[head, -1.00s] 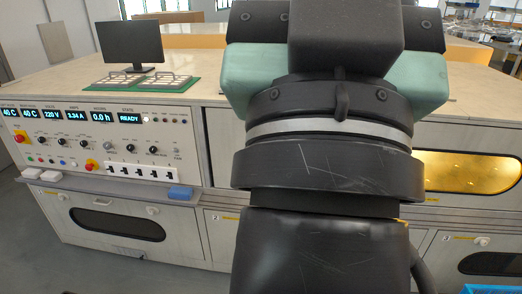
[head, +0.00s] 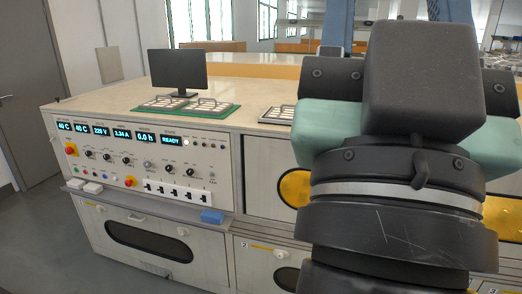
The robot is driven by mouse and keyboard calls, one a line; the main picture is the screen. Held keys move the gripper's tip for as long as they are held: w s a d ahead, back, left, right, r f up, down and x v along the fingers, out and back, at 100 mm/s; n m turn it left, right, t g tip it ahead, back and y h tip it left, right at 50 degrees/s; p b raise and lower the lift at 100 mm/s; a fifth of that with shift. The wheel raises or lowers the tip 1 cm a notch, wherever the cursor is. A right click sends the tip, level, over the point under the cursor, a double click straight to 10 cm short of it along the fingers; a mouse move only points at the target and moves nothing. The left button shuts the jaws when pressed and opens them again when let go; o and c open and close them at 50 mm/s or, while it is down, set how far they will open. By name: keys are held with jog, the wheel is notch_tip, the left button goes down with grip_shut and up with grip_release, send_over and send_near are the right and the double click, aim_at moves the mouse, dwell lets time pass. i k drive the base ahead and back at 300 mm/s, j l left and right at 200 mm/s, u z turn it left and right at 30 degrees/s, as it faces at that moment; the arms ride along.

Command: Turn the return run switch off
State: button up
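The control panel (head: 140,155) is on the front left of the long bench cabinet. It carries lit displays, several knobs, a row of black rocker switches (head: 174,194) on a white plate, and small toggles near its right end. The labels are too small to read, so I cannot tell which one is the return run switch or how it is set. My arm fills the right side of the view. My gripper's fingers do not show in the view. The arm is to the right of the panel and does not cover it.
Red stop buttons (head: 71,149) sit on the panel. A narrow ledge (head: 150,206) below it holds a blue block (head: 212,217) and white pieces (head: 92,188). Grey floor at left is clear.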

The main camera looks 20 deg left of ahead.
aim_at(190, 171)
jog(key=i+j, duration=0.5)
jog(key=j, duration=0.15)
jog(key=i+j, duration=0.55)
jog(key=j, duration=0.15)
jog(key=i+j, duration=0.5)
jog(key=j, duration=0.15)
jog(key=j+u, duration=0.05)
